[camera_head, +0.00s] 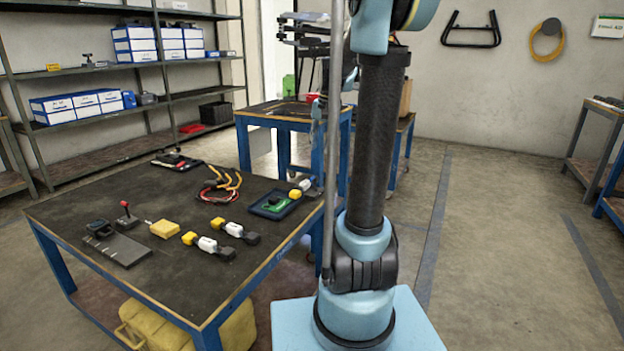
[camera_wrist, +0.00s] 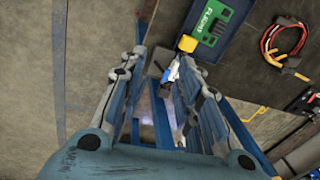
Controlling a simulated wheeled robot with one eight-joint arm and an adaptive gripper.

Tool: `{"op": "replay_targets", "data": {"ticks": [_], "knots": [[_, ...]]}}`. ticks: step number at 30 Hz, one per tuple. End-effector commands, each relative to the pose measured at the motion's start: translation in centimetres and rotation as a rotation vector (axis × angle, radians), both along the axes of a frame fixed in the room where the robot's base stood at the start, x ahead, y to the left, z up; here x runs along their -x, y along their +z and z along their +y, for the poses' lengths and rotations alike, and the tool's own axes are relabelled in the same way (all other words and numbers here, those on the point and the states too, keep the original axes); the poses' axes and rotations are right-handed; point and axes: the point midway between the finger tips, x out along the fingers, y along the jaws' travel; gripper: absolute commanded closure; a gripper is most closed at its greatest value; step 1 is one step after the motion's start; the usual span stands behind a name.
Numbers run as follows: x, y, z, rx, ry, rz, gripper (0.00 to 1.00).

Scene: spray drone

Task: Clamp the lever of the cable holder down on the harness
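On the work table, a small black holder with an upright red-tipped lever (camera_head: 126,212) stands at the left; it looks like the cable holder. The harness (camera_head: 220,186), a bundle of red, black and yellow cables, lies farther back near the middle, apart from that holder. It also shows at the upper right of the wrist view (camera_wrist: 285,45). My gripper (camera_wrist: 162,58) is open, its two fingers spread above the table's edge. A yellow, white and black connector (camera_wrist: 187,43) lies below, near the right fingertip. The holder is not visible in the wrist view.
A grey plate (camera_head: 120,250) with a black device, a yellow block (camera_head: 164,229) and two more connectors (camera_head: 206,244) lie toward the front.

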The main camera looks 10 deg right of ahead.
Motion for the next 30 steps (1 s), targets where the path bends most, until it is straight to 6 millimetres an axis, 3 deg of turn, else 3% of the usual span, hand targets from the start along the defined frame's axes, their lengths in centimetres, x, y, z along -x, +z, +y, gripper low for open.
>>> {"op": "replay_targets", "data": {"ticks": [1,6,12,20,30], "knots": [[-1.8,0.0,-0.2,-0.007,-0.02,0.006,0.69],[-6.4,-0.3,-0.7,-0.03,-0.082,0.021,0.69],[-9.5,-0.8,-1.2,-0.045,-0.125,0.032,0.69],[-10.4,-2.2,-1.0,-0.048,-0.134,0.036,0.69],[-10.9,-7.8,-0.2,-0.048,-0.133,0.036,0.69]]}}
